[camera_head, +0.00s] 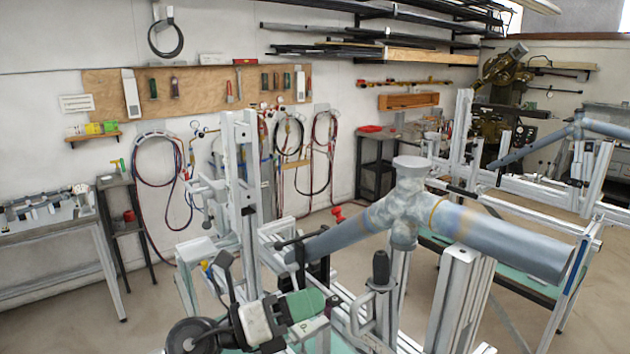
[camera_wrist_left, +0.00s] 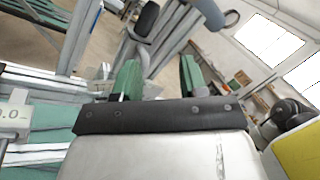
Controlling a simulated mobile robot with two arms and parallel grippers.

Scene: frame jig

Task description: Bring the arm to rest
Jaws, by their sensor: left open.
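My left gripper (camera_head: 316,312) is at the bottom of the head view, left of centre, with a white body, a black band and green fingers pointing right. In the left wrist view its two green fingers (camera_wrist_left: 158,78) stand apart. Nothing is seen gripped between them; a grey curved part shows in the gap, at a distance I cannot tell. In the head view the gripper is in front of the metal frame jig (camera_head: 245,185), which carries joined blue-grey tubes (camera_head: 405,210). I cannot tell whether the gripper touches the jig. My right gripper is not in view.
A black-handled clamp (camera_head: 381,268) stands just right of the gripper. A second jig (camera_head: 590,165) is at the right, a workbench (camera_head: 50,235) at the left. Hoses (camera_head: 165,185) hang on the back wall. Bare floor (camera_head: 150,295) lies at the left.

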